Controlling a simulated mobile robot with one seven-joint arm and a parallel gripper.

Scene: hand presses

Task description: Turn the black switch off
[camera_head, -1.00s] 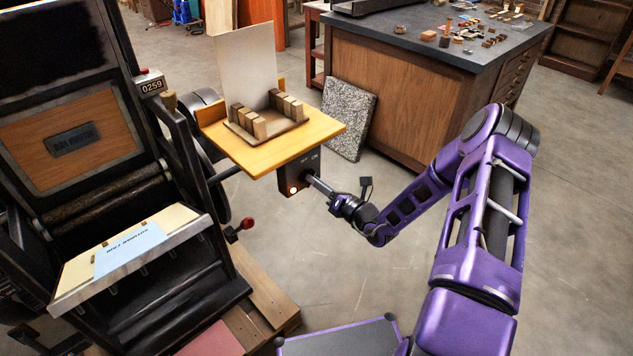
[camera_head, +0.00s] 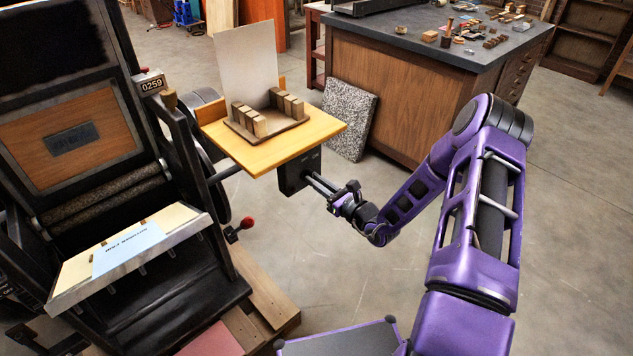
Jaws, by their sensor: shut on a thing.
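The black switch box (camera_head: 290,178) hangs under the front edge of the yellow wooden shelf, with small lettering on its face too small to read. My gripper (camera_head: 312,178) reaches it from the right, with its fingertips at the box's right-hand face. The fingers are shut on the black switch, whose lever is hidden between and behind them. No lit lamp shows on the box.
The yellow shelf (camera_head: 300,150) overhangs the box and carries a tray of wooden blocks (camera_head: 257,124) and an upright white sheet (camera_head: 247,70). The large black press (camera_head: 75,215) stands at left. A red-knobbed lever (camera_head: 247,223) is below. Open floor (camera_head: 350,290) lies below right.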

